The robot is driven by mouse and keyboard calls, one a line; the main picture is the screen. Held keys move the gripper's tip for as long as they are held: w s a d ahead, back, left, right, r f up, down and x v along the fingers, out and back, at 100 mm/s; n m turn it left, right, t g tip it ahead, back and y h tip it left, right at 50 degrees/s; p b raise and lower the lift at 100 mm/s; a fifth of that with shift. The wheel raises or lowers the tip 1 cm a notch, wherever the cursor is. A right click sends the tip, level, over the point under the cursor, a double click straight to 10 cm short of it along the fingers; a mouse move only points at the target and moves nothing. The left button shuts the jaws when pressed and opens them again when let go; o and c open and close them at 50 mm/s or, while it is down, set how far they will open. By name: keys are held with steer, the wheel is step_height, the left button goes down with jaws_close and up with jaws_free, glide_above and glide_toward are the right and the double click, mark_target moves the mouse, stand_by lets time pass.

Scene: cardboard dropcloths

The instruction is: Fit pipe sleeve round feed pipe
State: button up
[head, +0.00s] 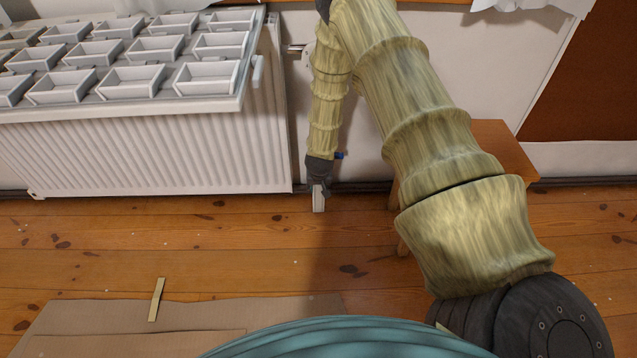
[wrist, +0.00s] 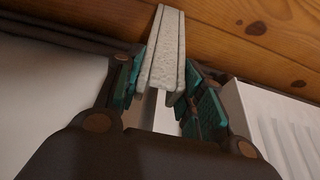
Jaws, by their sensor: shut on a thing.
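The pipe sleeve (wrist: 168,45) is a long, pale, speckled piece with a lengthwise groove, seen in the wrist view. My gripper (wrist: 163,82) is shut on it, with teal pads on either side. In the head view my gripper (head: 318,187) points down beside the radiator's right end, and the sleeve's pale lower end (head: 318,203) shows below it, near the floor. I cannot make out the feed pipe for certain; my arm covers much of the wall there. I cannot tell whether the sleeve touches a pipe.
The white radiator (head: 150,155) stands left of my gripper, with a rack of white trays (head: 130,82) above it. A wooden stool (head: 500,145) stands to the right behind my arm. Cardboard (head: 95,322) lies on the plank floor, with a tape strip (head: 156,299). Open floor lies between.

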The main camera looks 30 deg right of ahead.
steer(key=shift+s+a, duration=0.3)
steer(key=shift+s, duration=0.3)
steer(key=shift+p, duration=1.2)
stand_by(1.4)
steer(key=shift+w+d, duration=0.4)
steer(key=shift+w, duration=0.3)
stand_by(0.4)
steer(key=shift+w+d+r, duration=0.1)
steer(key=shift+w+d, duration=0.1)
steer(key=shift+w, duration=0.1)
